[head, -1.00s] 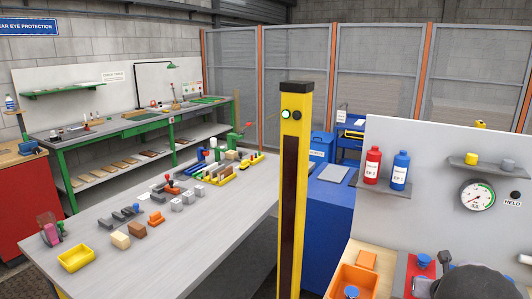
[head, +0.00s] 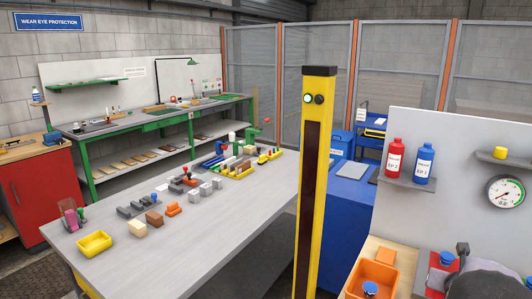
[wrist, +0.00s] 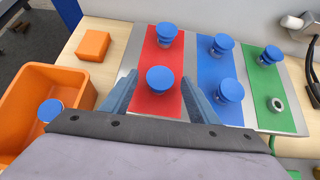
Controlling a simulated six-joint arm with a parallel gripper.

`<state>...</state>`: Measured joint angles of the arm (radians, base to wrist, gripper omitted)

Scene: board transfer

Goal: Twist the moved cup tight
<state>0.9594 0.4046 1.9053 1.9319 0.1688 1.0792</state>
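In the wrist view a red board carries two blue cups, a nearer one (wrist: 160,80) and a farther one (wrist: 167,33). The red board (wrist: 150,112) lies straight ahead of my gripper (wrist: 160,98). Its two grey-blue fingers are spread wide, one on each side of the nearer cup, with gaps showing. The blue board (wrist: 205,75) bears two more blue cups. The green board (wrist: 262,95) bears one blue cup (wrist: 270,54) and a bare grey ring (wrist: 276,104). Which cup was moved cannot be told. In the head view one cup (head: 447,258) shows on the red board.
An orange bin (wrist: 20,90) at left holds another blue cup (wrist: 50,110). An orange block (wrist: 92,45) lies behind it. A gauge (head: 505,191) and bottles are on the panel. A yellow post (head: 316,180) stands left of the work area.

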